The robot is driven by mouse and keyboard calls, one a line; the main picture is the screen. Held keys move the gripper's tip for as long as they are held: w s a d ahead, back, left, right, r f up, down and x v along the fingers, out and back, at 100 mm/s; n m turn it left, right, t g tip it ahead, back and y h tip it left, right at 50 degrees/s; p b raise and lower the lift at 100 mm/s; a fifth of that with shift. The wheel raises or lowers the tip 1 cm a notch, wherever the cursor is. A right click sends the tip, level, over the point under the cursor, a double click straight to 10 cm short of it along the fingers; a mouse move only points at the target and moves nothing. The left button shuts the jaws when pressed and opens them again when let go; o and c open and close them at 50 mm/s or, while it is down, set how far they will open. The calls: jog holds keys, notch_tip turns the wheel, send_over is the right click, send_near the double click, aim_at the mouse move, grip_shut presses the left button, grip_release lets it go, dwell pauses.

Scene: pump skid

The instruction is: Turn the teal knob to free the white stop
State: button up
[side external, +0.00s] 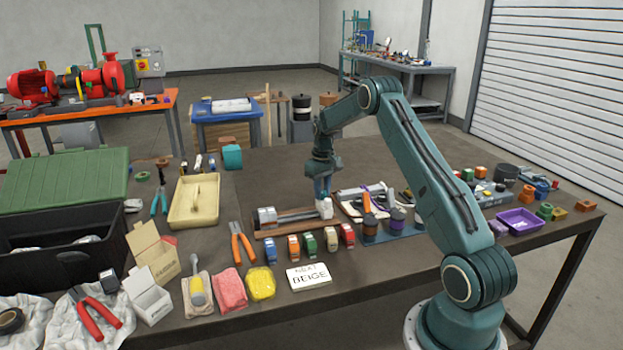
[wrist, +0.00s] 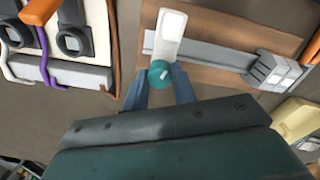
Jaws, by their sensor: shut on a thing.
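The teal knob (wrist: 159,74) is round with a small pale mark on it, and sits at the near end of the white stop (wrist: 172,28). The white stop is an elongated white block lying across a grey rail (wrist: 215,60) on a brown wooden board (wrist: 225,22). My gripper (wrist: 160,82) has its two blue fingers on either side of the knob and is shut on it. In the side view my gripper (side external: 323,194) points down over the white stop (side external: 326,208) at the board's right end; the knob is hidden there.
A grey ribbed block (wrist: 277,72) sits at the rail's other end. A white panel (side external: 352,207) with dark parts lies close to the right of the board. Several small coloured blocks (side external: 293,247) line its front. A card reading "NEXT BEIGE" (side external: 308,276) lies nearer the table edge.

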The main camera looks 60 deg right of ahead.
jog(key=n, duration=0.4)
jog(key=shift+w, duration=0.1)
dwell(0.3)
jog(key=o, duration=1)
jog(key=shift+r, duration=0.15)
notch_tip(320, 180, up, 14)
jog(key=shift+f, duration=0.2)
jog(key=shift+a, duration=0.1)
dwell(0.3)
